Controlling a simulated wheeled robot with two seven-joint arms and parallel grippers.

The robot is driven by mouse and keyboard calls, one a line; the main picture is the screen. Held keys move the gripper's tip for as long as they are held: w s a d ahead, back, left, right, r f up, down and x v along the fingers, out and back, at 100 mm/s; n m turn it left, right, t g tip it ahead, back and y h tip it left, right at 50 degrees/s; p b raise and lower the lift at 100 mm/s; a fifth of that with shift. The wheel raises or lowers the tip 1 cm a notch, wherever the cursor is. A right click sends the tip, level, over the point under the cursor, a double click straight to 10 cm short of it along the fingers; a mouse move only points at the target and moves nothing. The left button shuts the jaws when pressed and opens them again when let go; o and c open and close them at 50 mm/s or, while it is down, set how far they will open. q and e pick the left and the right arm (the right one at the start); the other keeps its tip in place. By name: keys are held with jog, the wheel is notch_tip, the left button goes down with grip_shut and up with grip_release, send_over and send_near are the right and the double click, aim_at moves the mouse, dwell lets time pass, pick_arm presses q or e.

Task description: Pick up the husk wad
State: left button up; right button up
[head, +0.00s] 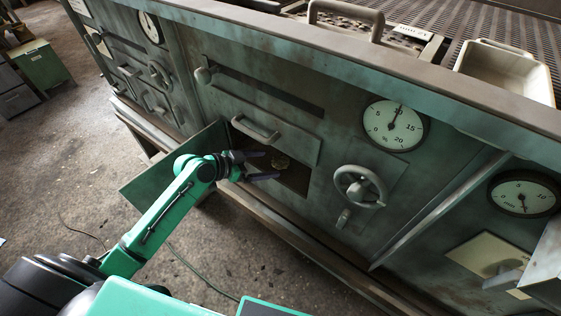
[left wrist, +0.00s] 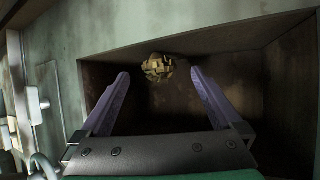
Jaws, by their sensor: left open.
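The husk wad (left wrist: 158,66) is a small, crumpled, yellow-brown lump inside a dark recess in the machine's front. In the head view the husk wad (head: 281,162) shows small and dim inside the opening. My left gripper (head: 272,165) is at the mouth of the recess with its jaws apart and empty. In the left wrist view the left gripper's two fingers (left wrist: 158,82) point into the recess, and the wad shows beyond and between their tips, apart from both. My right gripper is not in view.
An open door flap (head: 168,172) stands out left of the recess (head: 296,180). A handle (head: 255,128) sits just above the opening. A handwheel (head: 360,187) and a dial (head: 393,125) are to the right. A cream tray (head: 505,70) stands on top. The floor at left is mostly clear.

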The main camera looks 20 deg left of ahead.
aim_at(273, 163)
pick_arm(q)
jog(key=x, duration=0.5)
jog(key=shift+s, duration=0.1)
jog(key=c, duration=1.4)
